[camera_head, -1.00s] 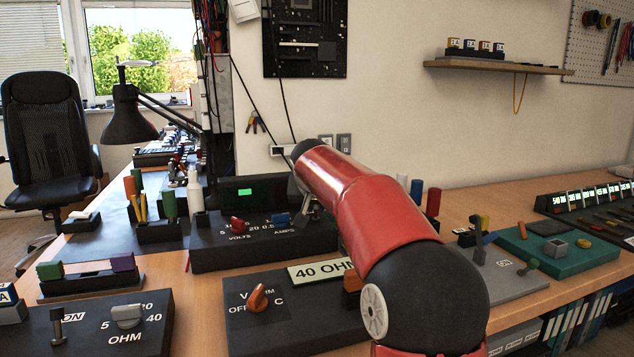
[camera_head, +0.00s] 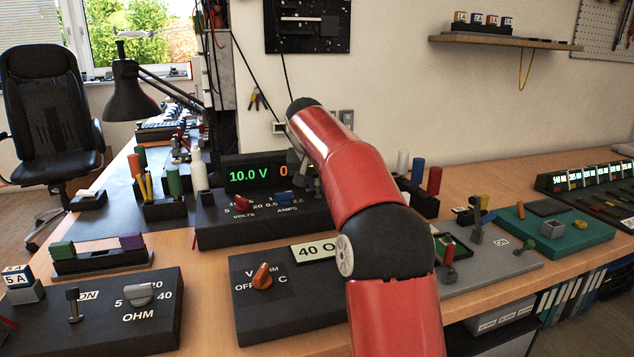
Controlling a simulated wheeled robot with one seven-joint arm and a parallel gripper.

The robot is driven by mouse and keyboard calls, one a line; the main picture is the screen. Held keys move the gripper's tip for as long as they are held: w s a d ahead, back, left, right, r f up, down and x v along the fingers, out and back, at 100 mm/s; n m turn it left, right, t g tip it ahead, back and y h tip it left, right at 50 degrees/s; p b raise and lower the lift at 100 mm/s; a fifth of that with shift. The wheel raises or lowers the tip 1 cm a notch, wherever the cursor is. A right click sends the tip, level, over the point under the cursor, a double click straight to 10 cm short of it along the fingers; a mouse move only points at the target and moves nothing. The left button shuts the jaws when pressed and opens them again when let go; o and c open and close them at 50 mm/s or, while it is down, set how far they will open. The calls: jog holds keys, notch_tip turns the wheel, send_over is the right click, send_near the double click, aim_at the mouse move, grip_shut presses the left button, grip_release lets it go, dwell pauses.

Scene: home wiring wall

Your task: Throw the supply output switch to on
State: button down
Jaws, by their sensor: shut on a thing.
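The power supply (camera_head: 215,232) is a dark box on the bench at the back left of centre. Its display (camera_head: 248,176) is lit, with a green 10.0 V and an orange digit partly hidden by my arm. On its sloped face are a red volts knob (camera_head: 242,203) and a blue amps knob (camera_head: 285,198). The output switch (camera_head: 318,188) is at the right of these knobs, mostly hidden by my gripper and arm. My gripper (camera_head: 309,181) is at this switch and shut on it; only a small part of the gripper shows beside my red arm.
A meter box with an orange knob (camera_head: 262,276) lies in front of the supply. An ohm box (camera_head: 100,318) is at the front left. Cylinders (camera_head: 418,170) stand behind my arm, and grey (camera_head: 490,262) and green (camera_head: 570,238) boards lie right.

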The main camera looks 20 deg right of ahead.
jog(key=c, duration=1.4)
grip_release()
jog(key=v, duration=0.7)
jog(key=shift+s+a+r, duration=0.1)
jog(key=shift+s+r, duration=0.15)
jog(key=shift+r, duration=0.05)
